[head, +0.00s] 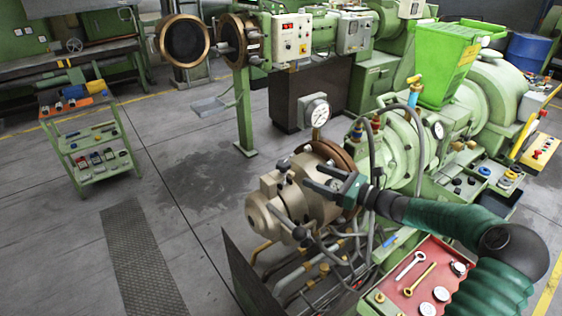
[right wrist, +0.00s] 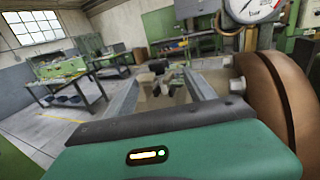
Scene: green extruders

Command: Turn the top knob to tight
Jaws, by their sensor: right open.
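The beige extruder head (head: 282,197) stands in the middle of the head view, with a dark top knob (head: 284,165) on its upper side. A second dark knob (head: 299,233) sits lower, on its front. My right gripper (head: 311,176) is open, its two fingers pointing left toward the top knob, with a small gap seen between the tips and the knob. In the right wrist view, a dark knob shape (right wrist: 157,66) shows ahead between the two fingers (right wrist: 166,82), small and blurred. Any tight marking is too small to read. My left gripper is not in view.
A round pressure gauge (head: 316,113) stands behind the head, and a brown flange (head: 333,158) is close beside the gripper. Hoses and pipes run below. A red tray (head: 403,290) with tools lies at lower right. Open floor and a green cart (head: 107,184) are at left.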

